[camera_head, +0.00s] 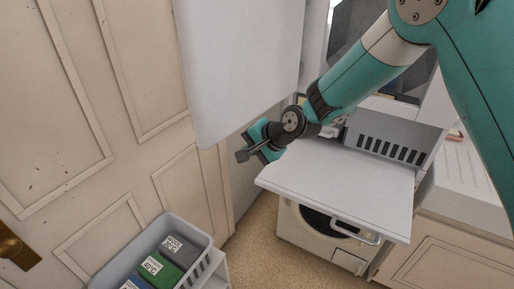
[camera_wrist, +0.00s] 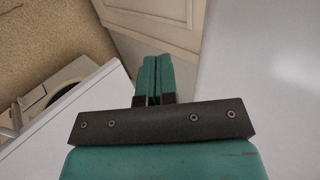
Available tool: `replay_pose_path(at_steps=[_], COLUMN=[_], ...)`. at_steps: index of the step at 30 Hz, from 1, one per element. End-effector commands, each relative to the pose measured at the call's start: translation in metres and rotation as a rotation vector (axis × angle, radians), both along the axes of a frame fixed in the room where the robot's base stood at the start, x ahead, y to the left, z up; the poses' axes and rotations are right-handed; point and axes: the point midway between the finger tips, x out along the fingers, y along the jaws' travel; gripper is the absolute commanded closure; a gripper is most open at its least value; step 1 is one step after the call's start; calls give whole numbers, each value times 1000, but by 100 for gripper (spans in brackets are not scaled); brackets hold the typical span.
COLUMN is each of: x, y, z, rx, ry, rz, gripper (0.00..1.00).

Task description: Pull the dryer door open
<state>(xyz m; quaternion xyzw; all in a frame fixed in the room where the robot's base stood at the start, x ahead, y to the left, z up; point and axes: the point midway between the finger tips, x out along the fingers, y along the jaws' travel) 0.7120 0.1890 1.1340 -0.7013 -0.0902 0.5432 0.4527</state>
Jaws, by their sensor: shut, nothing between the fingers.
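A large white door panel (camera_head: 240,60) stands swung out at the top of the head view. I take it to be the dryer door, but its hinge and handle are not visible. A white surface (camera_wrist: 265,70), probably the same panel, fills the right side of the wrist view. My gripper (camera_head: 252,150) is at the panel's lower right edge, left of the pull-out shelf. Its teal fingers (camera_wrist: 153,78) are shut together with nothing between them. I cannot tell whether it touches the panel. The dryer's body is mostly hidden behind my arm.
A white pull-out shelf (camera_head: 340,185) with a grey slotted basket (camera_head: 395,135) juts out below my arm. A front-loading washer (camera_head: 300,235) stands beneath it. A cream panelled door (camera_head: 90,110) is at left. A bin of labelled boxes (camera_head: 190,228) stands in front. Floor is clear between.

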Motion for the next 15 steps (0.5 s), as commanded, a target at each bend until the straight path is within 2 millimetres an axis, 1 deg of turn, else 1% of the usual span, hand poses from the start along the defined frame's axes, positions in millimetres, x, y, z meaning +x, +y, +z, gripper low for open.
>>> replay_pose_path(at_steps=[4,7,15], x=[-10,-21,-47], y=[-10,-21,-55], z=[-1,0,41], rx=[0,1,1], ry=[2,0,-4], rz=[6,13,13], gripper=[100,100,100])
